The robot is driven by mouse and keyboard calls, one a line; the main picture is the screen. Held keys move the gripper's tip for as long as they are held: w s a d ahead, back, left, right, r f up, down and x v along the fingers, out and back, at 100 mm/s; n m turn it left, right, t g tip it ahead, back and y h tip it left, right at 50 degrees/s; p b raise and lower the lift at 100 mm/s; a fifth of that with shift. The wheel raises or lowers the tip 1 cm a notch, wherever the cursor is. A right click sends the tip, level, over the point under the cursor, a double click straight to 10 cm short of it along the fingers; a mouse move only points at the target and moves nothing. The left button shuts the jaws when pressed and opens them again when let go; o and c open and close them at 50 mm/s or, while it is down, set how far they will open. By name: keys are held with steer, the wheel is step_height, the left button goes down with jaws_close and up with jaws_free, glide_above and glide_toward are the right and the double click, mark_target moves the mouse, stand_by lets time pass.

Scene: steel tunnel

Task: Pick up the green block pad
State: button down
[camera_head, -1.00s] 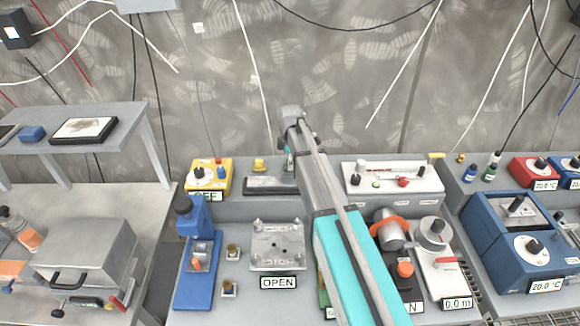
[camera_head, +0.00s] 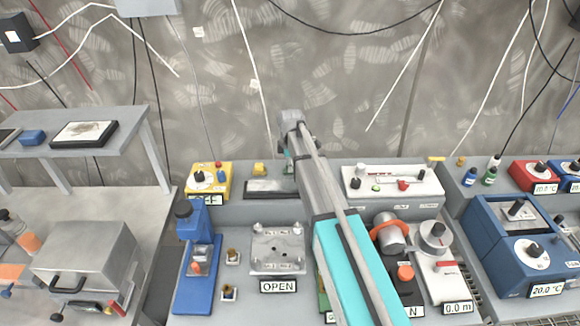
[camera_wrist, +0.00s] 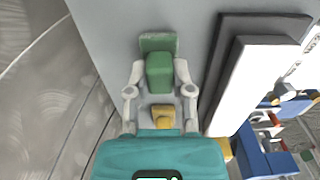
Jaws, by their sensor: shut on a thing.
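The green block pad (camera_wrist: 159,72) is between the two fingers of my gripper (camera_wrist: 160,88) in the wrist view. The fingers touch its sides. A wider green part (camera_wrist: 158,42) shows just beyond the block; I cannot tell whether the two are one piece. In the head view my gripper (camera_head: 288,155) is at the back of the bench, mostly hidden behind my own arm.
A dark-framed flat plate (camera_head: 268,188) and a yellow block (camera_head: 260,169) are left of my gripper. A yellow switch box (camera_head: 208,179) stands further left. A white control panel (camera_head: 393,181) is on the right. The patterned wall rises behind.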

steer(key=shift+r, duration=0.15)
step_height(320, 180, up, 2)
steer(key=shift+r+p, duration=0.1)
steer(key=shift+p, duration=1.05)
steer(key=s+d+r+p, duration=0.1)
steer(key=s+r+p, duration=0.9)
steer(key=s, duration=0.4)
steer(key=shift+d+r+p, duration=0.25)
steer(key=shift+d+p, duration=0.05)
steer(key=shift+d, duration=0.05)
steer(key=c, duration=1)
jaws_free()
jaws_close()
step_height(320, 180, down, 6)
steer(key=b, duration=0.5)
steer(key=shift+r+b, duration=0.2)
steer(key=shift+b, duration=0.1)
